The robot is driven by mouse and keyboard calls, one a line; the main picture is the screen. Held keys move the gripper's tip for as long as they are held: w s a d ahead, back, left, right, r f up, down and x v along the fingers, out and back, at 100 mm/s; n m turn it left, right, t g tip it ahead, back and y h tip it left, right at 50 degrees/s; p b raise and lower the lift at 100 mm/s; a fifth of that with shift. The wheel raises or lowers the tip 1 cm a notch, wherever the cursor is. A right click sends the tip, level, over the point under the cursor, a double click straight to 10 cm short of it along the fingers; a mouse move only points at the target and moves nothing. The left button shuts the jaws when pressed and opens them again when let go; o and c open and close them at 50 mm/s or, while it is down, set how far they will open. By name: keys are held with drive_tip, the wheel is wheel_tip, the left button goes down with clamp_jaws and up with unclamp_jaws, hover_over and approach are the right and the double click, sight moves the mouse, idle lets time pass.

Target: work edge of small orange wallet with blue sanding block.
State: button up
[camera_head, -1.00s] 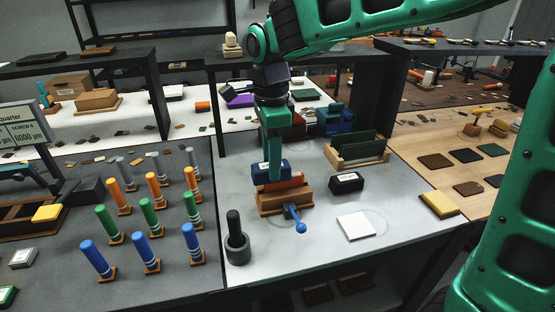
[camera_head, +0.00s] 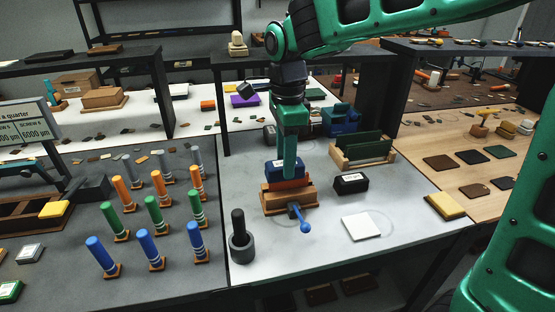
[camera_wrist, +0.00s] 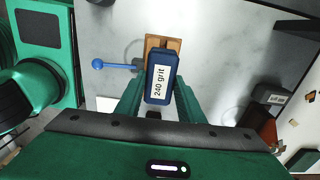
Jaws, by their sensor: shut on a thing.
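The blue sanding block (camera_wrist: 160,78), labelled "240 grit", is held between the fingers of my gripper (camera_wrist: 160,102) in the wrist view. In the head view my gripper (camera_head: 289,165) points down, and the blue block (camera_head: 273,168) shows at its tip. The small orange wallet (camera_head: 290,184) stands in a wooden clamp (camera_head: 275,203) with a blue-knobbed handle. The block is at the wallet's top edge; I cannot tell whether they touch. In the wrist view the block hides the wallet, and the wooden clamp (camera_wrist: 152,41) shows behind it.
A black block (camera_head: 351,184) and a white square (camera_head: 361,227) lie right of the clamp. A dark pot with a stick (camera_head: 241,247) stands to the left. A wooden rack with green pieces (camera_head: 362,149) is behind. Several coloured cylinders (camera_head: 143,240) stand on the left mat.

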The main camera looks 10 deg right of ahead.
drive_tip(key=shift+d, duration=0.55)
idle(0.5)
drive_tip(key=shift+w+d, duration=0.15)
drive_tip(key=shift+d, duration=1.7)
drive_tip(key=shift+a, duration=1.9)
drive_tip(key=shift+a, duration=0.15)
drive_tip(key=shift+s+a, duration=0.15)
drive_tip(key=shift+a, duration=0.7)
drive_tip(key=shift+s+a, duration=0.1)
drive_tip(key=shift+a, duration=0.75)
